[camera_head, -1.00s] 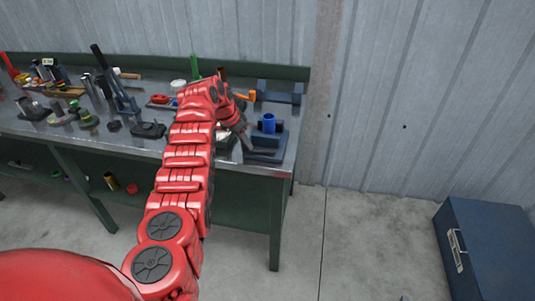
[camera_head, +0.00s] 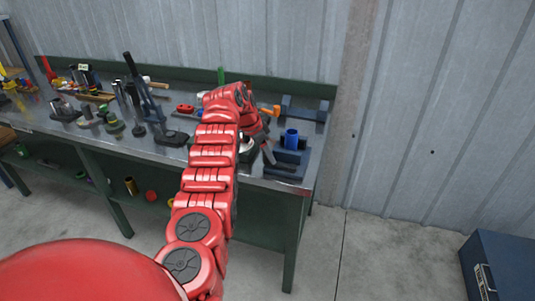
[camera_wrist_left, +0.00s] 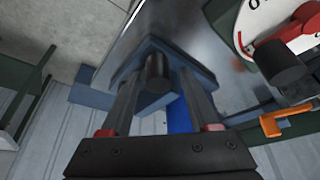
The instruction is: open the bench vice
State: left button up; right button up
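The bench vice (camera_head: 290,160) is a dark blue block at the right end of the workbench, with a bright blue cylinder (camera_head: 291,138) standing at it. My left gripper (camera_head: 269,154) is just left of the vice, partly hidden by my red arm. In the left wrist view, my left gripper (camera_wrist_left: 160,78) has its two grey fingers apart. A dark round knob or rod end (camera_wrist_left: 157,67) shows between them, in front of the blue vice body (camera_wrist_left: 203,73); I cannot tell whether the fingers touch it. My right gripper is out of view.
The workbench (camera_head: 255,182) carries several tools to the left of my arm. An orange-handled tool (camera_wrist_left: 287,121) and a white dial with a red part (camera_wrist_left: 243,22) lie close by in the wrist view. A blue chest (camera_head: 505,262) stands on the floor at right.

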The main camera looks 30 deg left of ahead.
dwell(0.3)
pick_arm(q)
jog(key=v, duration=1.7)
jog(key=shift+r+b, duration=0.2)
jog(key=shift+b, duration=0.1)
jog(key=shift+r, duration=0.1)
